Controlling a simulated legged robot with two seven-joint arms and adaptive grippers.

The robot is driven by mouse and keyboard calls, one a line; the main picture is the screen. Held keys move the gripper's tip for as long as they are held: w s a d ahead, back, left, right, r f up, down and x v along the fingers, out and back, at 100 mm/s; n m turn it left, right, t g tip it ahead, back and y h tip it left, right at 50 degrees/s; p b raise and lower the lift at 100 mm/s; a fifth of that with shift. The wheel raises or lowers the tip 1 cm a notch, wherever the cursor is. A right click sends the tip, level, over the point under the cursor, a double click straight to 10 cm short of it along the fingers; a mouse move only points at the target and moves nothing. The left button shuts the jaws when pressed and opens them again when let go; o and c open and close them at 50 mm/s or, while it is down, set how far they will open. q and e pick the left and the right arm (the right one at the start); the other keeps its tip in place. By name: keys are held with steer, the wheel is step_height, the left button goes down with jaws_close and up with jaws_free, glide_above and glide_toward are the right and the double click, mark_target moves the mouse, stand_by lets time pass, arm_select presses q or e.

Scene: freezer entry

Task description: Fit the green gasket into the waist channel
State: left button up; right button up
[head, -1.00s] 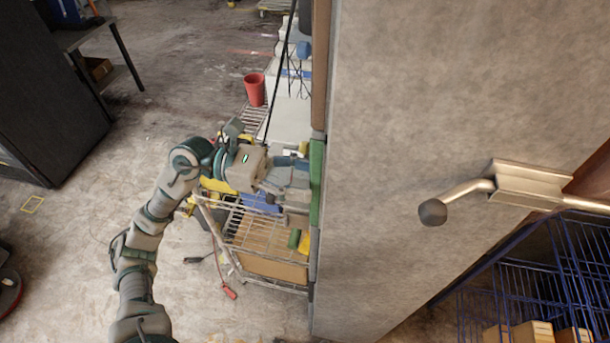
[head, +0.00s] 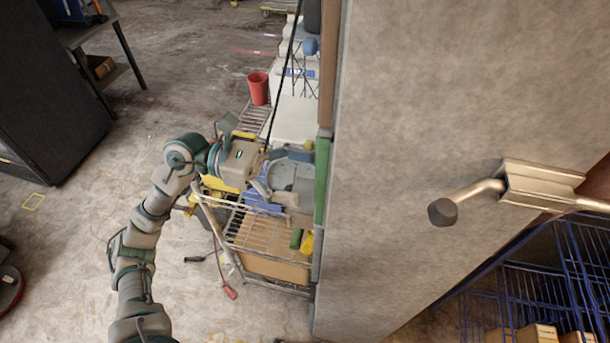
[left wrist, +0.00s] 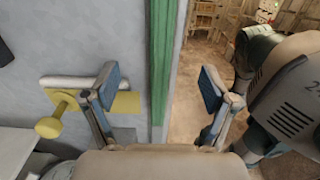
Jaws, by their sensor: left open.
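The green gasket (head: 321,180) is a flat upright strip on the narrow edge of the grey door (head: 440,130). In the left wrist view the green gasket (left wrist: 160,65) runs from the top edge down along the door edge, between my fingertips. My left gripper (head: 305,178) is open, with its fingers spread, beside the strip in the head view. In the left wrist view the left gripper (left wrist: 160,90) has a blue-padded finger on each side, both apart from the strip. My right gripper is not in view.
A door handle (head: 500,190) sticks out at the right. A wire cart (head: 265,235) stands below my left gripper, with a red bucket (head: 258,88) beyond. Blue wire racks (head: 560,265) stand at lower right. The floor at left is mostly clear.

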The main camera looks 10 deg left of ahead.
arm_select(q)
steer(key=shift+a+b, duration=0.75)
steer(key=shift+a, duration=0.5)
steer(key=a+b, duration=0.1)
steer(key=a, duration=0.2)
steer(key=a, duration=1.2)
steer(key=shift+w+a, duration=0.15)
steer(key=shift+w, duration=0.15)
